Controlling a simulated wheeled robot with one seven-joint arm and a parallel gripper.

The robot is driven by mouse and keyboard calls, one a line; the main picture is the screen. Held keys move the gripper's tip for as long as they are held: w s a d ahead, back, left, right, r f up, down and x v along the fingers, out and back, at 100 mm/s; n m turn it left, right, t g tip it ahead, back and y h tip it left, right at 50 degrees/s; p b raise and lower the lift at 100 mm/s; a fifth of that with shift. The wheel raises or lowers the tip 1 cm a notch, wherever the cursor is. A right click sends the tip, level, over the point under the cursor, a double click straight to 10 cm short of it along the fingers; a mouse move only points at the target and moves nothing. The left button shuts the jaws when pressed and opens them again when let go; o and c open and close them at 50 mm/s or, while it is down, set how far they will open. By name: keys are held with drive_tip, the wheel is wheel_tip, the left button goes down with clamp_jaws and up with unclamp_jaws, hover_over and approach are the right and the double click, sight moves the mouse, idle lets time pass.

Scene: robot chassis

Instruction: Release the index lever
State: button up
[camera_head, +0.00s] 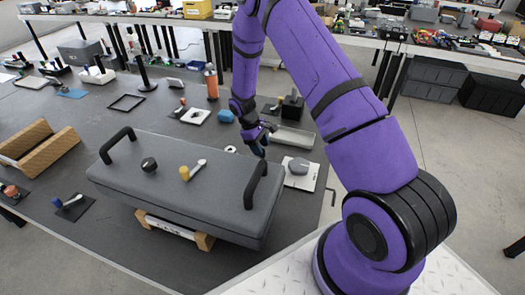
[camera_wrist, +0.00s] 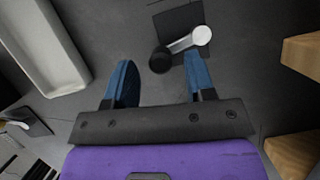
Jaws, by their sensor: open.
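My gripper (camera_head: 262,150) is behind the right end of the grey box with two black handles (camera_head: 140,165). In the wrist view its two blue fingers (camera_wrist: 161,82) are spread apart with nothing between the tips. Just beyond them lies a lever with a pale round hub, a light arm and a black knob (camera_wrist: 182,48), on a dark square plate. The fingers look apart from it. Another lever with a yellow knob and pale arm (camera_head: 192,171) is on the box top. No label shows which one is the index lever.
A pale tray (camera_wrist: 45,50) lies left of the fingers in the wrist view, and wooden blocks (camera_wrist: 302,55) stand at the right. On the dark table are a wooden holder (camera_head: 40,147), an orange bottle (camera_head: 211,82) and several small levers on plates.

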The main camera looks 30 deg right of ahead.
drive_tip(key=shift+x, duration=1.15)
clamp_jaws()
drive_tip(key=c, duration=0.9)
unclamp_jaws()
drive_tip(key=shift+s+d+m+g+y, duration=0.15)
drive_tip(key=shift+d+m, duration=0.05)
drive_tip(key=shift+m, duration=0.4)
drive_tip(key=shift+s+d+m+g+y, duration=0.15)
drive_tip(key=shift+s+m, duration=0.05)
drive_tip(key=shift+m, duration=0.4)
drive_tip(key=o, duration=0.9)
drive_tip(key=shift+r, duration=0.1)
drive_tip(key=v, duration=1)
drive_tip(key=shift+r, duration=0.35)
drive_tip(key=shift+w, duration=0.1)
